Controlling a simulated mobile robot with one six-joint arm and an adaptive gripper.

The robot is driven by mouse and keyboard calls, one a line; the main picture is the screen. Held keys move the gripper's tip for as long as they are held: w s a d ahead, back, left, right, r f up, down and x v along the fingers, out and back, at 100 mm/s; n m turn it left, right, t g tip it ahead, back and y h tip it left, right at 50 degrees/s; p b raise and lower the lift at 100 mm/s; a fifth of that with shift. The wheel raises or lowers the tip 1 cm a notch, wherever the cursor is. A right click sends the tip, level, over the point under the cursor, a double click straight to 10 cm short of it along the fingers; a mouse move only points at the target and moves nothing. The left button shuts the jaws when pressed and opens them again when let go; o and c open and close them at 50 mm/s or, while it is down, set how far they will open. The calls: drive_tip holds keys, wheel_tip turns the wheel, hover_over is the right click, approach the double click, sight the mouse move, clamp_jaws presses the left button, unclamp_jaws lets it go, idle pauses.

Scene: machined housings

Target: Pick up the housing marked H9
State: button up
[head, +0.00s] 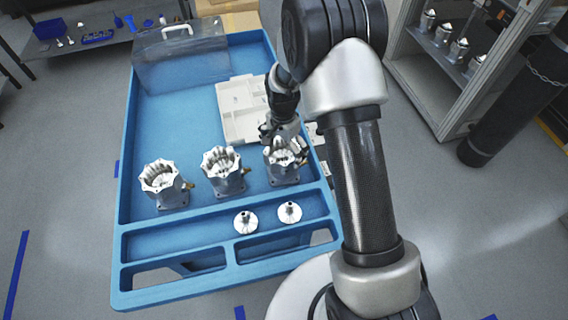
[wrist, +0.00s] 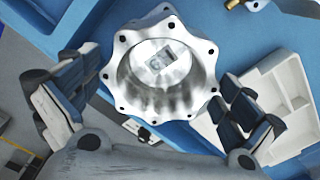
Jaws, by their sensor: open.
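Three silver housings with scalloped rims stand upright in a row on the blue table: a left housing (head: 162,184), a middle housing (head: 223,170) and a right housing (head: 283,165). My gripper (head: 284,147) is over the right housing, partly covering it. In the wrist view a housing (wrist: 203,72) lies between the spread fingers of my gripper (wrist: 158,80), with a gap on each side. A small pale marking shows inside its bore, too small to read. I cannot make out H9 on any housing.
Two silver flanged parts, one on the left (head: 245,222) and one on the right (head: 290,212), lie in the front trough. A white tray (head: 233,124) is behind the right housing. A clear case (head: 182,62) stands at the back left.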

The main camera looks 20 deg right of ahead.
sight(283, 158)
wheel_tip(283, 158, down, 5)
drive_tip(key=shift+w+f+b, duration=0.1)
drive_tip(key=shift+w+b, duration=0.05)
drive_tip(key=shift+b, duration=0.75)
drive_tip(key=shift+c, duration=0.6)
drive_tip(key=shift+r, duration=0.2)
drive_tip(key=c, duration=1.4)
